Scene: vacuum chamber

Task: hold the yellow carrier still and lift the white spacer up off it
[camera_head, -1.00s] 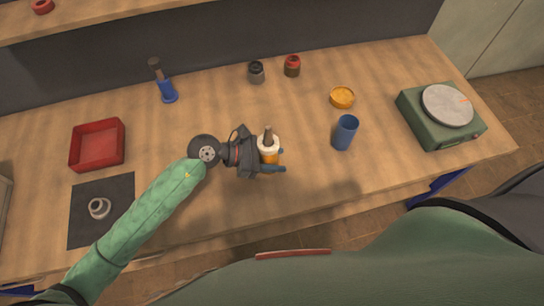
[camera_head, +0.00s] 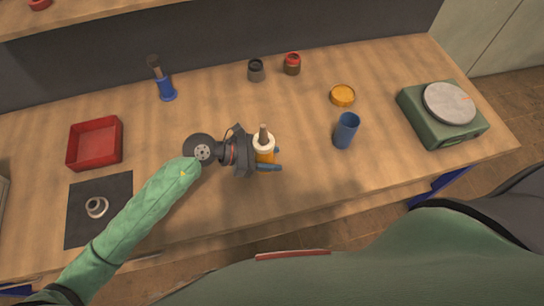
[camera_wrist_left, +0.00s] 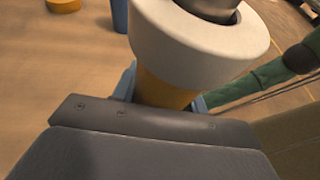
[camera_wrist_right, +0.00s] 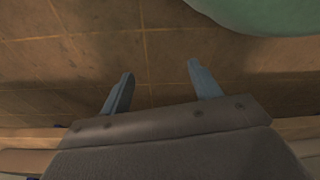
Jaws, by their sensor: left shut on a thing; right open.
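The yellow carrier (camera_head: 265,156) is in front of my left gripper (camera_head: 268,160) in the head view, over the middle of the table. My left gripper is shut on it, with blue fingers on either side. In the left wrist view the carrier (camera_wrist_left: 163,92) shows between the fingers. The white spacer (camera_head: 263,142) sits on top of the carrier, around a grey post (camera_head: 263,131). The spacer fills the top of the left wrist view (camera_wrist_left: 185,48). My right gripper (camera_wrist_right: 160,80) is open and empty, with floor tiles behind it in the right wrist view.
A blue cup (camera_head: 346,131) and a yellow dish (camera_head: 342,95) stand right of the carrier. A red tray (camera_head: 94,144), a dark mat (camera_head: 115,190) with a grey ring (camera_head: 96,207), and a blue stand (camera_head: 166,93) are at left. A green turntable-like device (camera_head: 440,125) is at right.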

